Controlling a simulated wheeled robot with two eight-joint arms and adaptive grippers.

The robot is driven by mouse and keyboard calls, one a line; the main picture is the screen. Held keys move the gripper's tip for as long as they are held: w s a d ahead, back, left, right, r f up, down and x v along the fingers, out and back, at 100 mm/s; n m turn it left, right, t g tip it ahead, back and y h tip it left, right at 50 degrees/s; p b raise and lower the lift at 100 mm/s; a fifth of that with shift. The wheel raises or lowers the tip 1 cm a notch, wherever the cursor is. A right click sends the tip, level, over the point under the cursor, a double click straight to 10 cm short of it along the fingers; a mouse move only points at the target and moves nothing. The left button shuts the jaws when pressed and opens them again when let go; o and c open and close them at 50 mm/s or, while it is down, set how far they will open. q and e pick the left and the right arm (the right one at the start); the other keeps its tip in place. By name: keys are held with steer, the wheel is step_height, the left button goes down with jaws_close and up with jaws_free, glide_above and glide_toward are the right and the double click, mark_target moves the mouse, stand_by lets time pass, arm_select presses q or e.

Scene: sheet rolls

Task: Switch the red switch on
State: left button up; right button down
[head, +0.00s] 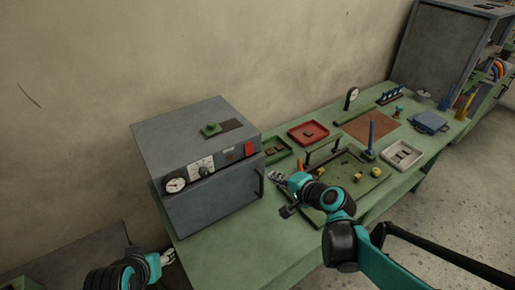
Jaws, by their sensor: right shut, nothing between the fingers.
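A grey box-shaped unit (195,125) stands at the left end of the green bench. Its upper front panel carries a bright red square piece (250,148) at the right end, which looks like the red switch; its on or off position is too small to tell. My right gripper (275,176) is shut and empty, right of the unit and below the red piece, apart from it. My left gripper (168,257) is low at the left, by the bench's front left corner; its fingers are too small to read.
The panel also has a round gauge (175,185) and a dark knob (204,170). A dark handle (259,183) stands on the unit's lower front. A green tray (345,172) with small yellow parts lies under my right arm. A red tray (308,133) is behind.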

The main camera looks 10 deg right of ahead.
steer(key=shift+w+d+r+m+t+p, duration=0.3)
steer(key=shift+w+d+r+m, duration=0.4)
steer(key=shift+w, duration=0.1)
steer(key=shift+w+a+f, duration=0.1)
steer(key=b, duration=0.3)
glide_toward(250, 154)
steer(key=x, duration=0.6)
steer(key=shift+w+f, duration=0.1)
steer(key=shift+w, duration=0.15)
